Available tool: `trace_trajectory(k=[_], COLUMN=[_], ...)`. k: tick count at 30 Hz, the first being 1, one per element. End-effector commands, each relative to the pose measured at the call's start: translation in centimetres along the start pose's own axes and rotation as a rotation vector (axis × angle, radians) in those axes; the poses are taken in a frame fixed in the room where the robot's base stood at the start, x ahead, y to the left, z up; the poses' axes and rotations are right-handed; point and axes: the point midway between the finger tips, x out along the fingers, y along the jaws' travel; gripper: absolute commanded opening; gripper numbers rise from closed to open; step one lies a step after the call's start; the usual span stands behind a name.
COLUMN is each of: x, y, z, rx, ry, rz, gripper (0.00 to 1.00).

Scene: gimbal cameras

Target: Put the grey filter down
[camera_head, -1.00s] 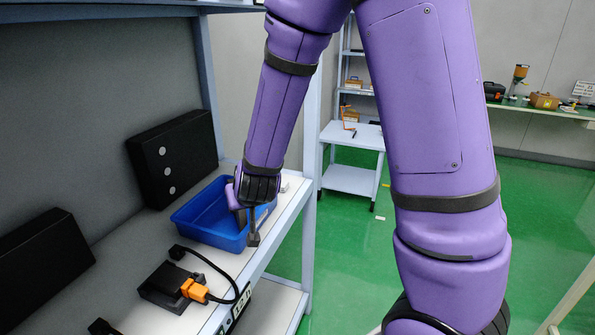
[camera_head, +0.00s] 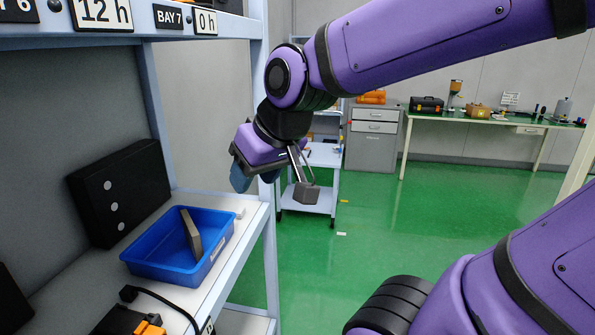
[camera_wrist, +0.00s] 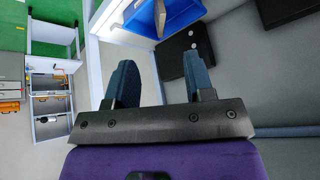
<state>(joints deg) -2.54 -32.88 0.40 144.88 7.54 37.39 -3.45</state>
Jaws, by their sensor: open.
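The grey filter (camera_head: 191,236) is a flat grey-brown slab. It stands tilted inside the blue bin (camera_head: 219,251) on the shelf, leaning toward the bin's wall. My gripper (camera_head: 254,178) is open and empty, in the air above and to the right of the bin, clear of the shelf front. In the wrist view its two dark blue fingers (camera_wrist: 161,84) are spread wide with nothing between them. The filter (camera_wrist: 159,16) and part of the blue bin (camera_wrist: 180,14) show at the top of the wrist view, apart from the fingers.
A black box with pale discs (camera_head: 121,195) stands behind the bin. A black device with an orange plug (camera_head: 150,328) and cable lies in front of it. The shelf's upright post (camera_head: 262,170) is close to my gripper. A small white cart (camera_head: 322,158) stands behind; the green floor is open.

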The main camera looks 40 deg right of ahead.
Motion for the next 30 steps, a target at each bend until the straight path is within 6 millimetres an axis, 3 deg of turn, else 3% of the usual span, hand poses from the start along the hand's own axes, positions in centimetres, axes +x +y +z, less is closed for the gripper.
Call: trace_trajectory(k=[3,9,27,30], x=[-2.9,-5.2,-5.6,-5.6], y=[1.0,2.0,2.1,2.1], z=[2.3,4.7,5.1,5.1], rx=[0.0,0.006,0.007,0.007], ry=[-0.027,-0.065,-0.073,-0.073], rz=[0.042,0.092,0.1,0.1], gripper=[0.48,0.48,0.48,0.43])
